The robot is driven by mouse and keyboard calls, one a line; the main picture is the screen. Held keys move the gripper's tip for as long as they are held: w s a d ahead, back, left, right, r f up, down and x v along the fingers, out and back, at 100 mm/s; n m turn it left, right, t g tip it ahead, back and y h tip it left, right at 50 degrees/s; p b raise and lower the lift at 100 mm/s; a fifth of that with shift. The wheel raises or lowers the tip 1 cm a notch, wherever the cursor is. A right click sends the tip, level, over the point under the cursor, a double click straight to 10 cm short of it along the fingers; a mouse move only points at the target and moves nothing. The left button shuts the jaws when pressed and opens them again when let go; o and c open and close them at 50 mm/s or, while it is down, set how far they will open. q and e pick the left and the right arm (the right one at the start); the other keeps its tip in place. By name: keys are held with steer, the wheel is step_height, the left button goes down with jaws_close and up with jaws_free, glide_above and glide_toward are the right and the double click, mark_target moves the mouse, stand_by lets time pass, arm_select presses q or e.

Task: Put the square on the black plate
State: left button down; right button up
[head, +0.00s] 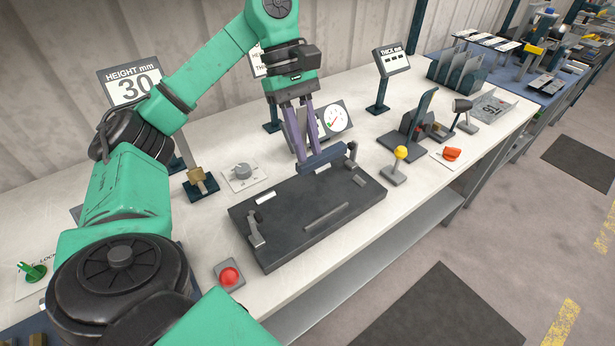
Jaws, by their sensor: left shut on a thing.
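My left gripper (301,157) has purple fingers and points down at the back edge of the black plate (290,234). It is shut on the left end of a dark blue bar-shaped piece (327,156), which looks like the square. The piece is at the plate's back edge; I cannot tell whether it touches the plate. The plate lies flat on the white bench, with a small lever clamp (255,232) at its left and another (351,157) at its back right. My right gripper is not in view.
A yellow-knobbed lever (400,154) stands right of the plate and a red button (229,276) at its front left. A dial gauge (334,119) stands behind the gripper. A height display (137,88) and a thickness display (391,60) stand farther back on the white bench (480,130).

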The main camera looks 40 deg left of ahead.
mark_target(306, 165)
arm_select(q)
steer(key=f, duration=0.2)
steer(key=f+b, duration=0.1)
steer(key=f, duration=0.3)
steer(key=shift+w+a+f, duration=0.2)
steer(key=shift+w+a, duration=0.15)
steer(key=shift+w+a+f, duration=0.15)
steer(key=shift+f, duration=0.45)
steer(key=shift+w+a+f, duration=0.1)
steer(key=shift+f, duration=0.45)
steer(key=shift+x, duration=1.15)
steer(key=shift+a+f, duration=0.1)
steer(key=shift+a, duration=0.1)
steer(key=shift+f, duration=0.15)
steer(key=c, duration=0.7)
jaws_free()
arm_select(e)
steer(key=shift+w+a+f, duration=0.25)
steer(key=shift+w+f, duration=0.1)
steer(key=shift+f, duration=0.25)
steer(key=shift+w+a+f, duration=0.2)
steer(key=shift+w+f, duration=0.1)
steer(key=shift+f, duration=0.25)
